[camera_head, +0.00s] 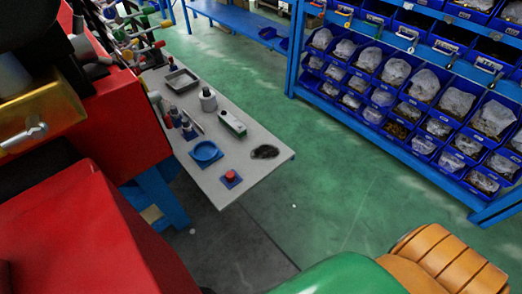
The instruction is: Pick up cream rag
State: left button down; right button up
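I cannot make out a cream rag in the head view. A grey table (238,158) at the left centre holds several small items. A dark, flat, crumpled-looking thing (265,152) lies near its right corner; I cannot tell what it is. Neither of my grippers can be made out in this view.
The table also bears a blue round dish (206,152), a red knob on a blue base (231,178), a white canister (208,98) and a grey tray (181,79). Red machinery (85,215) fills the left. A blue bin rack (400,95) stands right. Green floor (330,185) between is clear.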

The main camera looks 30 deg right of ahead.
aim_at(166, 103)
jog(key=i+l+u, duration=0.1)
jog(key=l, duration=0.25)
jog(key=i+l+u, duration=0.15)
jog(key=l, duration=0.2)
jog(key=l+u, duration=0.1)
jog(key=l, duration=0.25)
jog(key=i+l+u, duration=0.15)
jog(key=l, duration=0.3)
jog(key=i+l+u, duration=0.15)
jog(key=l, duration=0.35)
jog(key=l+u, duration=0.2)
jog(key=l, duration=0.25)
jog(key=i+l+u, duration=0.15)
jog(key=l, duration=0.35)
jog(key=i+l+u, duration=0.35)
jog(key=l, duration=0.6)
jog(key=i+l+u, duration=0.1)
jog(key=l+u, duration=0.25)
jog(key=l, duration=0.6)
jog(key=l+u, duration=0.3)
jog(key=l, duration=0.7)
jog(key=i, duration=0.05)
